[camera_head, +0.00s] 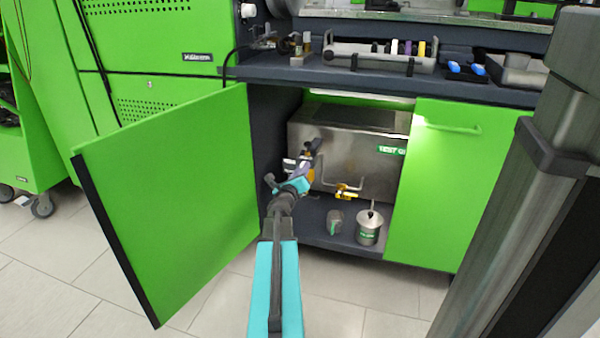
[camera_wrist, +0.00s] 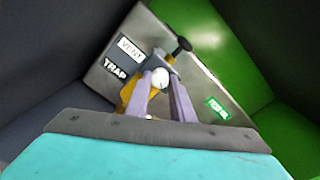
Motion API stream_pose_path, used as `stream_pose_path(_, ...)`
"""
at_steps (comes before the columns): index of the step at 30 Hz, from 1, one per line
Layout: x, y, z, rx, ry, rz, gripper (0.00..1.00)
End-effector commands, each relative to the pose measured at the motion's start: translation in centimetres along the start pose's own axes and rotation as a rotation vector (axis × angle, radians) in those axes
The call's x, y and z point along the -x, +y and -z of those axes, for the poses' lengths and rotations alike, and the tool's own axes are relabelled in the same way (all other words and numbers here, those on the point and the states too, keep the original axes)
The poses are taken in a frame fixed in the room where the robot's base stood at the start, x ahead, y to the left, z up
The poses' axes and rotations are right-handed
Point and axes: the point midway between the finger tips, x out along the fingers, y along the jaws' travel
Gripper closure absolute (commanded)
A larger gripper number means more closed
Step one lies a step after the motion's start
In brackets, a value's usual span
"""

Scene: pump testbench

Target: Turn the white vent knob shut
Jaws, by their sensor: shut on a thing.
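The white vent knob (camera_wrist: 160,77) shows in the wrist view on the steel tank's face, near a VENT label (camera_wrist: 131,48) and a TRAP label (camera_wrist: 115,70). My gripper (camera_wrist: 161,88) has its two pale fingers on either side of the knob and is shut on it. In the head view my gripper (camera_head: 307,162) reaches into the open cabinet at the left end of the steel tank (camera_head: 350,160). The knob cannot be made out there behind my gripper. A yellow-brown part (camera_wrist: 127,93) sits beside the knob, partly hidden by a finger.
The green cabinet door (camera_head: 170,190) stands open on the left; the other door (camera_head: 440,185) is on the right. A yellow-handled valve (camera_head: 346,191), a small cup (camera_head: 335,221) and a lidded can (camera_head: 370,225) are low in the cabinet. A black knob (camera_wrist: 181,46) is close by.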

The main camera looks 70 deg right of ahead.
Motion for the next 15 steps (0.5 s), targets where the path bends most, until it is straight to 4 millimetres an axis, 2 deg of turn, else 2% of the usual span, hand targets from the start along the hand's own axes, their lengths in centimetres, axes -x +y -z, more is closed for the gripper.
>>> stream_pose_path(1,-0.55,-0.13,-0.06,0.008,0.000,0.002,1.00)
stream_pose_path(8,-0.76,-0.30,-0.12,0.087,0.002,0.003,1.00)
stream_pose_path(15,-0.76,-0.45,-0.23,0.250,0.003,0.004,1.00)
